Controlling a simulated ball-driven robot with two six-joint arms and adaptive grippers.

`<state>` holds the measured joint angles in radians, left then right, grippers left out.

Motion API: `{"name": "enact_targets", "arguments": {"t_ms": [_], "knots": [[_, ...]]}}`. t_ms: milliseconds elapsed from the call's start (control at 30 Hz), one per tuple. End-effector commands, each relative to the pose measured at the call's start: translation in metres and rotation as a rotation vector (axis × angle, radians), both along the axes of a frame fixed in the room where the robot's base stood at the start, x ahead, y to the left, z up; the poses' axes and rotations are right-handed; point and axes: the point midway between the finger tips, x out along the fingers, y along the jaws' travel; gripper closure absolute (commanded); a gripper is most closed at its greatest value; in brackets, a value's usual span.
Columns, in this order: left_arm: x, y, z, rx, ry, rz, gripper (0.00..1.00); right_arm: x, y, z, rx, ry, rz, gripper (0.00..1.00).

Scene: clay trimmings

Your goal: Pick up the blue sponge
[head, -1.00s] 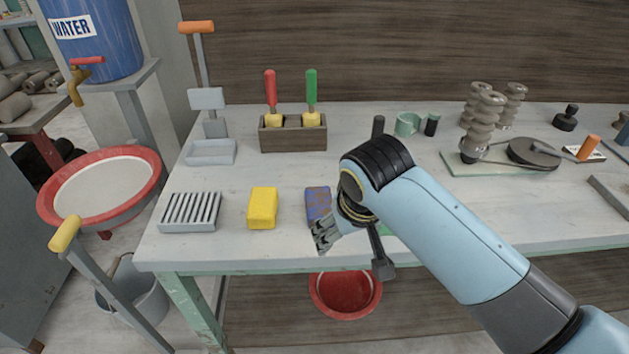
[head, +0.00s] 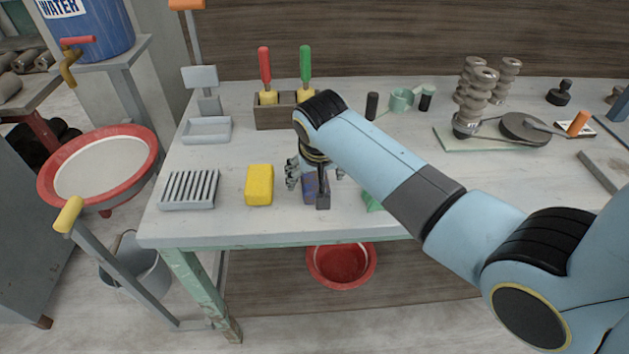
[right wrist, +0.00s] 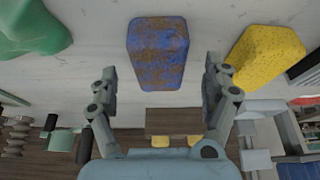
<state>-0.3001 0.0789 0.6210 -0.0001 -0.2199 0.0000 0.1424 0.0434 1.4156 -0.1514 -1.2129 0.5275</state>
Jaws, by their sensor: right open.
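The blue sponge (right wrist: 158,53), stained with brown, lies on the grey-white table. In the right wrist view it sits ahead of and between the fingers. In the head view only part of the blue sponge (head: 309,188) shows behind my right gripper (head: 315,178). In the right wrist view my right gripper (right wrist: 160,88) is open, with one finger on each side, and holds nothing. I cannot tell how high it is above the table. My left gripper is not in view.
A yellow sponge (head: 259,185) lies left of the blue one, and a green thing (head: 372,202) lies to its right, partly hidden by my arm. A slatted rack (head: 188,190) is farther left. A tool holder (head: 276,115) stands behind.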

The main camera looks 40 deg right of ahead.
Motion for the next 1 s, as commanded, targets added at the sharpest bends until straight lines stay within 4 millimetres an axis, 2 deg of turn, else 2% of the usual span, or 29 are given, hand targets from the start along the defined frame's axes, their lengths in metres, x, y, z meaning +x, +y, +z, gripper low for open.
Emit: {"name": "enact_targets", "arguments": {"t_ms": [167,433,800,1000], "knots": [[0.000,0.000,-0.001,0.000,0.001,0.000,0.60,0.007,-0.004,-0.020,0.001,0.001,-0.001,0.17],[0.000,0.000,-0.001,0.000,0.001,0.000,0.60,0.008,-0.005,-0.022,0.001,0.000,0.000,0.17],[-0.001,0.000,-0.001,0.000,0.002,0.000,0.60,0.007,-0.005,-0.022,0.001,0.000,0.000,0.66],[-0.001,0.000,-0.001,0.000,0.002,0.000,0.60,0.008,-0.005,-0.022,0.001,0.000,0.000,0.68]]}}
